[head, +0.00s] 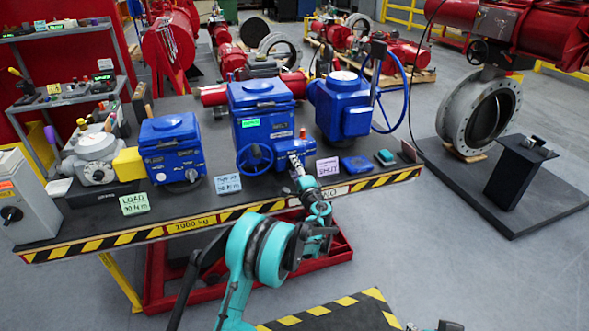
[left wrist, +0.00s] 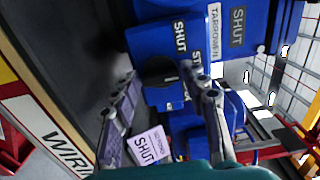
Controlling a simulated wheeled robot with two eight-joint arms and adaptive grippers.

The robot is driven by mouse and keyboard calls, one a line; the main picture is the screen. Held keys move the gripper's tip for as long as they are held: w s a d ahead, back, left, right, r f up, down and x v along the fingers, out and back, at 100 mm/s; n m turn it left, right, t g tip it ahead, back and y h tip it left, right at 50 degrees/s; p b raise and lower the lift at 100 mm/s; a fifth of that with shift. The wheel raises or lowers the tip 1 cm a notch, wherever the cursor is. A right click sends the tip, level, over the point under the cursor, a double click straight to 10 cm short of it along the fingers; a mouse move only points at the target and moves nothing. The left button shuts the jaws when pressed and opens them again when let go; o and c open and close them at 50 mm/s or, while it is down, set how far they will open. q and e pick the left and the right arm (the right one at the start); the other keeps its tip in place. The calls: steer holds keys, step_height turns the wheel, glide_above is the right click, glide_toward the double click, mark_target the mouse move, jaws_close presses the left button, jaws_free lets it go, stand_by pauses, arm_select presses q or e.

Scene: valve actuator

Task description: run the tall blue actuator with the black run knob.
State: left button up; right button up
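The tall blue actuator (head: 262,108) stands mid-bench with a green display and a blue handwheel (head: 254,158) on its front. My left gripper (head: 297,165) is at its lower right front. In the left wrist view, a round black knob (left wrist: 158,70) sits on a blue housing beside white SHUT lettering. The left gripper's fingers (left wrist: 160,78) are spread, with the knob between and just beyond their tips. I cannot tell whether either finger touches it. At the head view's bottom edge a dark part (head: 449,326), perhaps my right gripper, barely shows.
Other blue actuators stand left (head: 172,145) and right (head: 342,105) of the tall one. Paper cards lie along the front edge, including a lilac SHUT card (head: 327,167). A small teal object (head: 385,157) is at the right. A grey box (head: 22,200) stands far left.

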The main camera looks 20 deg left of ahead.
arm_select(q)
steer(key=shift+o, duration=0.3)
steer(key=v, duration=1.2)
steer(key=s+a+r+n+g+h, duration=0.2)
steer(key=s+a+n+g, duration=0.1)
steer(key=s, duration=0.4)
steer(key=s+a+r+n+g+h, duration=0.1)
steer(key=s+a+r+n+g, duration=0.2)
steer(key=s, duration=0.5)
steer(key=s+d+f+n+h, duration=0.1)
steer(key=s+d+h, duration=0.1)
steer(key=s, duration=0.5)
steer(key=s+d+f+n+g+h, duration=0.1)
steer(key=s+f+n+h, duration=0.1)
steer(key=s, duration=0.6)
steer(key=s+d+f+n+h, duration=0.2)
steer(key=s+h, duration=0.1)
steer(key=s, duration=0.5)
steer(key=shift+d+f+g, duration=0.2)
steer(key=shift+d+g, duration=0.15)
steer(key=shift+g, duration=0.05)
